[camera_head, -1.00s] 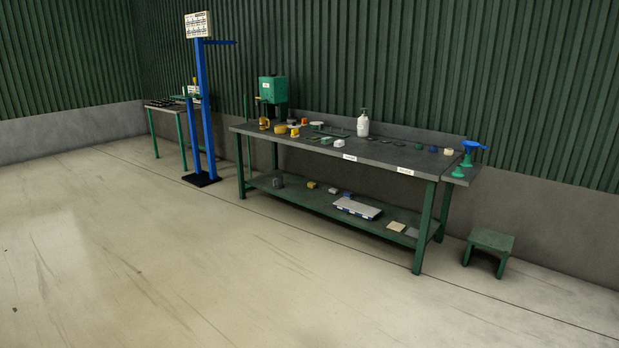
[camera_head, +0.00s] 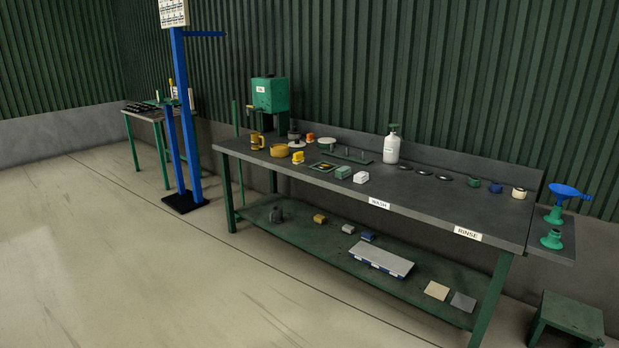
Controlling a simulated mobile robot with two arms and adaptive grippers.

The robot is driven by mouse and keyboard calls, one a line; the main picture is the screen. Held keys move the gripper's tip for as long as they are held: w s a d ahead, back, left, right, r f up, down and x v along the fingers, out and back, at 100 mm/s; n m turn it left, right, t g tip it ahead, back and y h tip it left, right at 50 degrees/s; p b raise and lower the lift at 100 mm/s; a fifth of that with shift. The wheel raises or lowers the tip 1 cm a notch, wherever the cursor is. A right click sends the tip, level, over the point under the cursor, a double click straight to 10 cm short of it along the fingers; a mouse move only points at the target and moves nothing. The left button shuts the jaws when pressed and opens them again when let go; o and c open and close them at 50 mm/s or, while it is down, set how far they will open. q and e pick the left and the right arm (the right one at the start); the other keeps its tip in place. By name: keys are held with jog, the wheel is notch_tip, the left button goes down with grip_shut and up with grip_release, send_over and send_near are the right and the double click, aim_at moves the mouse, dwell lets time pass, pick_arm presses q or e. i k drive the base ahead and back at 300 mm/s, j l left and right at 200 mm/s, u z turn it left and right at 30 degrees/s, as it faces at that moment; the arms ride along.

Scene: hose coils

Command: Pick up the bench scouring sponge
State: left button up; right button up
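The workbench (camera_head: 420,205) stands ahead against the wall, with small items on its top. I cannot tell for certain which item is the scouring sponge. Small blocks that could be it lie near the front edge, left of the WASH label: a green and pale block (camera_head: 343,172) and a white block (camera_head: 361,177). A small yellow item (camera_head: 297,157) stands farther left, and a green tray (camera_head: 323,167) with something yellow in it lies between. Neither of my grippers shows in this view.
The lower shelf (camera_head: 300,235) carries a yellow block (camera_head: 319,218), a blue block (camera_head: 367,236) and a grey flat box (camera_head: 381,261). A blue post (camera_head: 185,120) stands left of the bench, a green stool (camera_head: 568,318) at right. The floor in front is clear.

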aim_at(344, 172)
jog(key=i, duration=2.55)
